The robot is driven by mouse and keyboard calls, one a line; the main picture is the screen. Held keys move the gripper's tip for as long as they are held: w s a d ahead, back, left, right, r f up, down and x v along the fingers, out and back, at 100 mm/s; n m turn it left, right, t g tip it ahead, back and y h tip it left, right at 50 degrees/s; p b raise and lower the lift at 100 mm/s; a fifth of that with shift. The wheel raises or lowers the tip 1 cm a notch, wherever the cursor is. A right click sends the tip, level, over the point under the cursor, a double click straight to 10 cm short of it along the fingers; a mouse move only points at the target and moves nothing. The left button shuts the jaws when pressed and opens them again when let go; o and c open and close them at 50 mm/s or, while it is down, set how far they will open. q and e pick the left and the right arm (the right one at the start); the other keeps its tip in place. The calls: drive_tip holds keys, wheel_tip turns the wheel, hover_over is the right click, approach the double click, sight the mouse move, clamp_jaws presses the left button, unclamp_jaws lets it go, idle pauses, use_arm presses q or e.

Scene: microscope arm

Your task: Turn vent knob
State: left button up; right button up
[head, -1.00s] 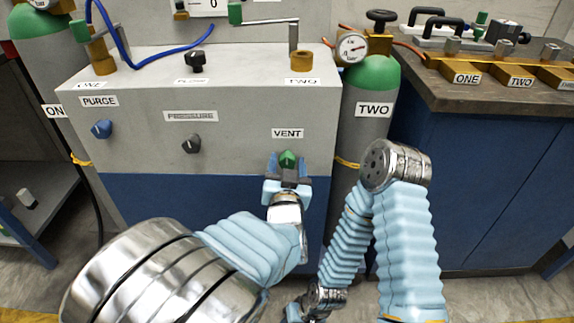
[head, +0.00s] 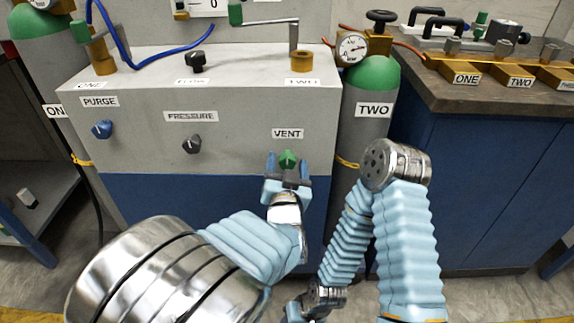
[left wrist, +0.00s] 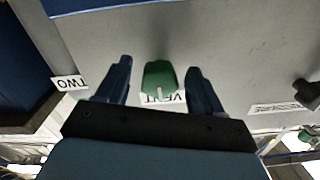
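The green vent knob (head: 288,159) is on the front of the grey panel, just under the VENT label (head: 287,133). In the left wrist view the knob (left wrist: 159,78) has a white mark pointing toward the VENT label. My left gripper (head: 288,164) is at the knob, with one finger on each side. In the left wrist view the fingers of this gripper (left wrist: 160,82) are open, with gaps between them and the knob. My right gripper (head: 298,311) is low at the bottom of the head view, mostly hidden, and its fingers cannot be made out.
A blue purge knob (head: 102,129) and a dark pressure knob (head: 191,144) are farther left on the panel. A grey gas cylinder with a green top (head: 373,75) stands right of the panel. A blue cabinet (head: 480,180) is farther right.

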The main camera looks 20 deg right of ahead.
use_arm(q)
drive_tip(key=shift+s, duration=0.1)
drive_tip(key=v, duration=1.3)
drive_tip(key=shift+s+a+b, duration=0.15)
drive_tip(key=shift+s+b, duration=0.15)
drive_tip(key=shift+b, duration=0.05)
drive_tip(key=shift+r, duration=0.1)
drive_tip(key=w+a+f+n+g+y, duration=0.1)
drive_tip(key=w+a+f+g, duration=0.2)
drive_tip(key=f, duration=0.5)
drive_tip(key=w+a+f+n+g+y, duration=0.1)
drive_tip(key=a+f+g, duration=0.2)
drive_tip(key=a+f, duration=0.45)
drive_tip(key=w+a+f+n+g+y, duration=0.1)
drive_tip(key=w+a+f+g, duration=0.15)
drive_tip(key=f, duration=0.75)
drive_tip(key=s+a+f+n+g+h, duration=0.1)
drive_tip(key=s+a+f+n+g, duration=0.1)
drive_tip(key=s+a+f+g, duration=0.2)
drive_tip(key=s+a+f+n+g+h, duration=0.1)
drive_tip(key=s+a+f+n+g, duration=0.2)
drive_tip(key=s+f, duration=0.6)
drive_tip(key=shift+s+a+f+g, duration=0.35)
drive_tip(key=shift+a+f+g, duration=0.25)
drive_tip(key=shift+a, duration=0.2)
